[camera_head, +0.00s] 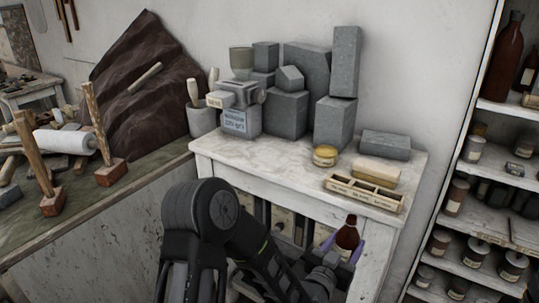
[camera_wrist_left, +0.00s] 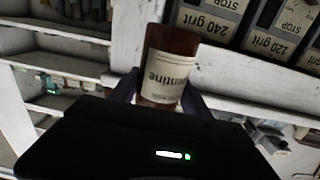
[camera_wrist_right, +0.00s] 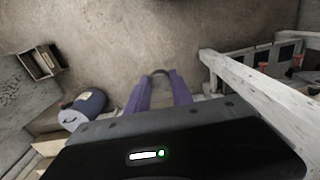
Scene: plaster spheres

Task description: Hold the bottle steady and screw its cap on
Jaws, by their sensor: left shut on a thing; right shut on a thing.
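The brown bottle (camera_head: 347,236) stands about upright in front of the white table. My left gripper (camera_head: 344,251) is shut on it, with a purple finger on each side. In the left wrist view the bottle (camera_wrist_left: 172,50) shows a cream label, partly readable, between the fingers. My right gripper (camera_wrist_right: 161,84) shows only in its own wrist view. Its purple fingers are shut on a small dark round thing, seemingly the cap (camera_wrist_right: 160,74). No bottle shows in the right wrist view, so the cap is apart from it there.
Shelves with jars (camera_head: 470,256) stand right. A workbench (camera_head: 150,170) is at left. A blue canister (camera_wrist_right: 88,102) lies in the right wrist view.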

